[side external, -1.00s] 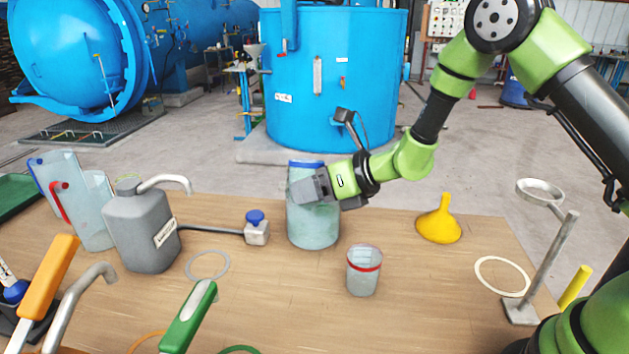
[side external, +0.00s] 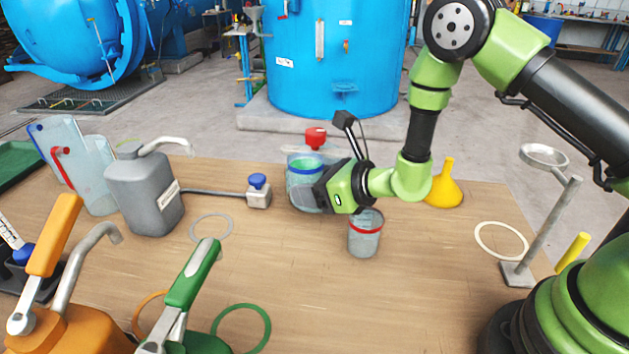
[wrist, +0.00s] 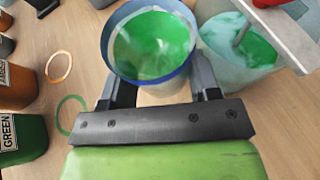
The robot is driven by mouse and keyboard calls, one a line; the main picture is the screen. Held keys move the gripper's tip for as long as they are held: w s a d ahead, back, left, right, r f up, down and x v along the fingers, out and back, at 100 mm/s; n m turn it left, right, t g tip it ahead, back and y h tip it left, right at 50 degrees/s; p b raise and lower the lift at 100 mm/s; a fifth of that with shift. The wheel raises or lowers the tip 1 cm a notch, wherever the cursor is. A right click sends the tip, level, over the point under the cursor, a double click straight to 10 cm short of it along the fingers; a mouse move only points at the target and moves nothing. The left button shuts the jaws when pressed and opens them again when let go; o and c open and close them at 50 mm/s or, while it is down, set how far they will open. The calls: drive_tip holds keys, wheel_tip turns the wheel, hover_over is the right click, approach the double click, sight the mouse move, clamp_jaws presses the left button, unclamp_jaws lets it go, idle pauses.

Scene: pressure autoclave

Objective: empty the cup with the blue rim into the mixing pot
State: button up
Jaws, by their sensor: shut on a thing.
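The cup with the blue rim (wrist: 116,68) is held between the two fingers of my gripper (wrist: 163,92) in the wrist view. Green liquid shows inside it. In the side view the cup (side external: 302,181) is at the tip of my gripper (side external: 322,190), and its green inside faces partly toward the camera. The mixing pot (wrist: 228,72) is close to the right of the cup in the wrist view, with green contents and a stirring rod in it. In the side view the cup and gripper hide most of the pot. I cannot tell whether liquid is flowing.
The pot's stirrer has a red top (side external: 316,137) and a grey bar (wrist: 268,22) over the pot. A clear cup with a red rim (side external: 364,240) stands just below my gripper. A grey can (side external: 145,193) and yellow funnel (side external: 444,188) stand either side.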

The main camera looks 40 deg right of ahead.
sight(319, 171)
drive_tip(key=shift+r, duration=1.55)
